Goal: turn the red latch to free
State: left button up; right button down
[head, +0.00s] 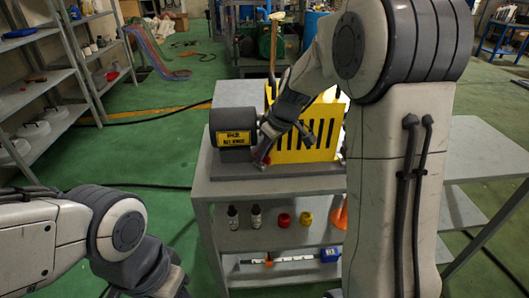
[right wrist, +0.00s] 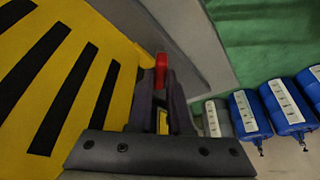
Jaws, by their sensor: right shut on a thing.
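The red latch (right wrist: 161,64) shows in the right wrist view as a small upright red piece beside the yellow slotted housing (right wrist: 60,75). My right gripper (right wrist: 161,85) is shut on the red latch, with its dark fingers on either side of it. In the head view my right gripper (head: 266,150) reaches down between the grey motor (head: 232,152) and the yellow housing (head: 325,125). Only a small bit of red shows at its fingertips there. My left arm comes in at the lower left, and its gripper is outside the frame.
The machine stands on a grey table (head: 215,188). The shelf below holds two dark bottles (head: 233,217), a red piece (head: 284,220), a yellow piece (head: 307,218) and an orange cone (head: 340,214). Blue canisters (right wrist: 285,108) show in the right wrist view. Grey shelving (head: 85,60) stands at left.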

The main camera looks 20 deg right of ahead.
jog(key=c, duration=0.8)
grip_release()
jog(key=shift+c, duration=0.2)
